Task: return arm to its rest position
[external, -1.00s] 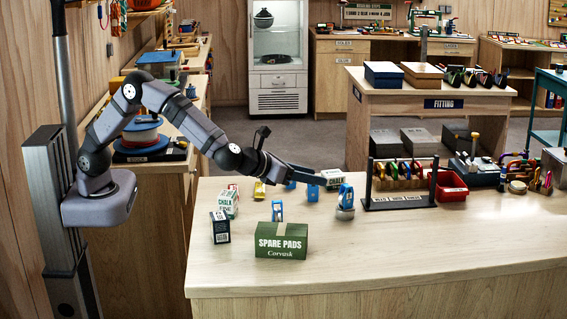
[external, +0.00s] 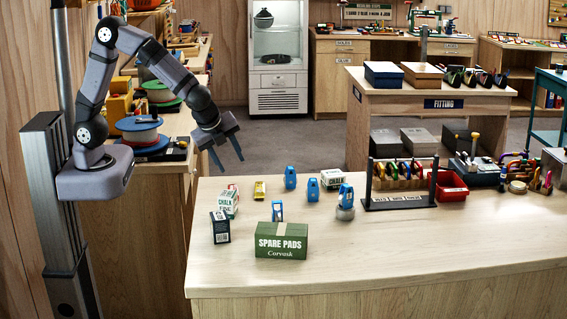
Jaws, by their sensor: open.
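My gripper (external: 231,165) is open and empty, its two fingers spread and pointing down. It hangs above the far left edge of the light wooden bench (external: 400,255), clear of everything on it. My arm is folded up, with its elbow high over its base at the left.
On the bench are several blue devices (external: 290,177), a yellow item (external: 259,190), chalk boxes (external: 228,203), a small dark box (external: 220,227) and a green spare pads box (external: 281,240). A dark rack (external: 398,203) and red bin (external: 451,188) stand right. The front right is clear.

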